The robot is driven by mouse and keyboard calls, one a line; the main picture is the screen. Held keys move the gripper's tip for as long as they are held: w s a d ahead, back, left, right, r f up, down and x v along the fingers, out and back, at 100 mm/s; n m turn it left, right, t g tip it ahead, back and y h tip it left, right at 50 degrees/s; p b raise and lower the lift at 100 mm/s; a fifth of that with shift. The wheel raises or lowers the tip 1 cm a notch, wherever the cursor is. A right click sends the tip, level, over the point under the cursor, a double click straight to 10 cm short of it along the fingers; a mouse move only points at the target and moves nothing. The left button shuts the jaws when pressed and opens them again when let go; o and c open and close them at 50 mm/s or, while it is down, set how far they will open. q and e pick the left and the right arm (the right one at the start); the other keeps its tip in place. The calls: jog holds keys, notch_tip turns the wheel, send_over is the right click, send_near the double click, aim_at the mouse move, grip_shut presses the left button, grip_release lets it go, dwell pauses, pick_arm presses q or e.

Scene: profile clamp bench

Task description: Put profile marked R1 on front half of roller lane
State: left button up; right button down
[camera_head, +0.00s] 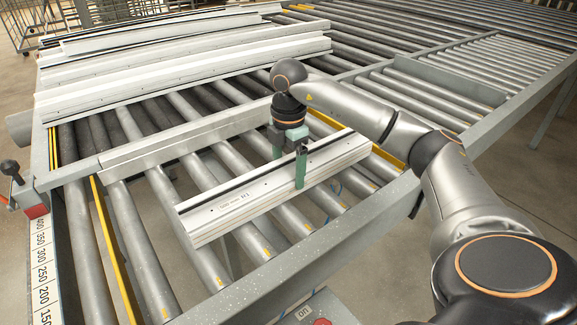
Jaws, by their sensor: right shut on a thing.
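A pale aluminium profile (235,211) lies across the front part of the roller lane (205,265), slanting up to the right. It has dark grooves along its length and a small printed marking on its near face, too small to read surely. My right gripper (289,160) reaches in from the right and is shut on this profile, right of its middle, with one green finger on the near face. I cannot tell whether the profile touches the rollers or hangs just above them. My left gripper is not in view.
Several long profiles (170,63) lie on the rollers at the back. A grey crossbar (185,141) spans the lane behind the held profile. A numbered scale (44,275) runs along the left edge, and a box with a red button (322,322) stands at the front.

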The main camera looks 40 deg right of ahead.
aim_at(288, 172)
grip_release()
jog(key=shift+f, duration=0.1)
notch_tip(288, 172, up, 12)
dwell(0.9)
